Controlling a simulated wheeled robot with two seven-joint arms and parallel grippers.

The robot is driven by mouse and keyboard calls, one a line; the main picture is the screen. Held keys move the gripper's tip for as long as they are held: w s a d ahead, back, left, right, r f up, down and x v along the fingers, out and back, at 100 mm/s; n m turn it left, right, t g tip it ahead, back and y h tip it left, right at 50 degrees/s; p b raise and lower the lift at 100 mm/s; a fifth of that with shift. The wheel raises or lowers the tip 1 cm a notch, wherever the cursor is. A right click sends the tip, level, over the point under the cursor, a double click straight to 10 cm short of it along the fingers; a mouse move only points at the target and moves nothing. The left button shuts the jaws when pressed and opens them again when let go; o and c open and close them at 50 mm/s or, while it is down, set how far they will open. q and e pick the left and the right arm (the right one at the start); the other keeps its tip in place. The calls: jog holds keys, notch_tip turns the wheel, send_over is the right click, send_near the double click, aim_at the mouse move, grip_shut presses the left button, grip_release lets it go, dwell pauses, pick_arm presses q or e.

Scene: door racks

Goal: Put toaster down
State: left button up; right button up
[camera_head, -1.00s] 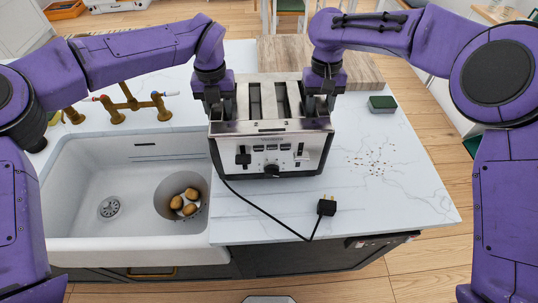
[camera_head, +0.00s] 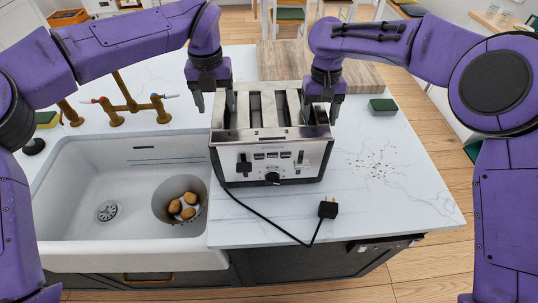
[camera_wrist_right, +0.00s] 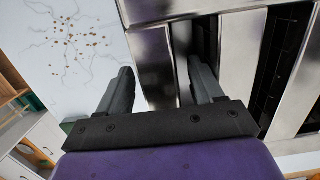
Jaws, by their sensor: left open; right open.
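The silver and black toaster (camera_head: 270,157) stands upright on the white marble counter, right of the sink. Its slots face up, and its knobs and levers face me. My left gripper (camera_head: 212,104) is open at the toaster's upper left edge, apart from it or nearly so. My right gripper (camera_head: 322,104) is open at the toaster's top right end. In the right wrist view the open fingers (camera_wrist_right: 160,88) straddle the toaster's end wall, one outside and one over a slot. The toaster's metal top (camera_wrist_right: 240,50) fills the right of that view.
The black cord and plug (camera_head: 327,209) lie on the counter in front of the toaster. The white sink (camera_head: 80,190) at left holds a colander with potatoes (camera_head: 181,207). A wooden board (camera_head: 375,76) lies behind, a sponge (camera_head: 382,107) and crumbs (camera_head: 375,165) at right.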

pick_arm(q)
jog(key=r, duration=0.6)
jog(key=shift+s+r, duration=0.1)
jog(key=shift+s, duration=0.2)
pick_arm(e)
jog(key=shift+s+r, duration=0.1)
jog(key=shift+s, duration=0.05)
pick_arm(q)
jog(key=shift+w+r, duration=0.1)
jog(key=shift+r, duration=0.3)
pick_arm(e)
jog(key=shift+w+r, duration=0.1)
jog(key=shift+w, duration=0.1)
jog(key=r, duration=0.7)
jog(key=w+r, duration=0.1)
jog(key=r, duration=0.3)
jog(key=shift+w+r, duration=0.1)
jog(key=shift+r, duration=0.2)
